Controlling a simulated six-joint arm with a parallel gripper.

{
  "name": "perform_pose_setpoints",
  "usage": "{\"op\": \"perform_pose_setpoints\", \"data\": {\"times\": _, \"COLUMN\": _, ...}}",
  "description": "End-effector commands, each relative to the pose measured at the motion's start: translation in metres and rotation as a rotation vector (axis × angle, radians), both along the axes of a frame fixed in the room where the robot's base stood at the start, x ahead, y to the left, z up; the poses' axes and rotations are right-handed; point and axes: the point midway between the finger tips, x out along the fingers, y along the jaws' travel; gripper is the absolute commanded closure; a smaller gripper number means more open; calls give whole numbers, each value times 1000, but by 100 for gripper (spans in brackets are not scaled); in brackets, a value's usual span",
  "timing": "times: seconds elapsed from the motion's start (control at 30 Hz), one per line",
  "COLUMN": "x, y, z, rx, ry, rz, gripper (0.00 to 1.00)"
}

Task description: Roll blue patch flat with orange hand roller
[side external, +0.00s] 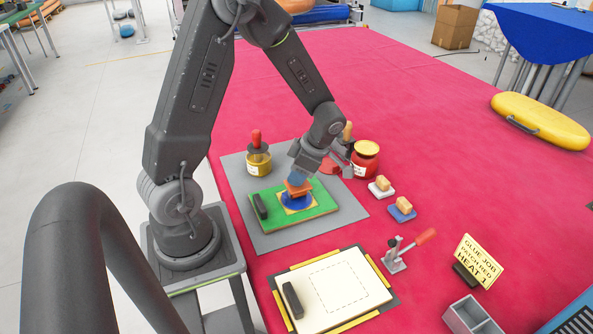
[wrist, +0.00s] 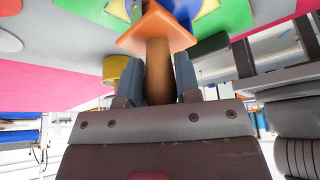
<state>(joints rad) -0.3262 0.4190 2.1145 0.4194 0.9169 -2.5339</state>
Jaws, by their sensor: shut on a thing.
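My gripper (side external: 299,179) is shut on the brown handle of the orange hand roller (side external: 298,189). In the wrist view, the gripper's blue-grey fingers (wrist: 158,82) flank the handle, and the roller's orange end (wrist: 157,28) shows as a flat, square-edged shape beyond them. The round blue patch (side external: 297,203) lies on a yellow square on the green board (side external: 322,203). The orange end is over the patch and hides its far part. I cannot tell whether they touch. A bit of blue patch also shows behind the orange end in the wrist view (wrist: 185,8).
A black bar (side external: 260,206) lies on the board's left end. A yellow pot (side external: 258,162) and a red pot (side external: 365,159) stand behind. Two wood-handled blocks (side external: 381,186) (side external: 402,210), a red-handled clamp (side external: 397,258) and a cream panel (side external: 345,285) are nearby.

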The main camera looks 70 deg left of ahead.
Motion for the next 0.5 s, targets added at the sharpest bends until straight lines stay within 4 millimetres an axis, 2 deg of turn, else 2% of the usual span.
{"op": "perform_pose_setpoints", "data": {"times": 0.3, "x": -1, "y": -17, "z": 0, "rx": 0, "ry": 3, "rz": -1, "gripper": 88}}
{"op": "perform_pose_setpoints", "data": {"times": 0.5, "x": -1, "y": -20, "z": 0, "rx": 0, "ry": 2, "rz": -1, "gripper": 88}}
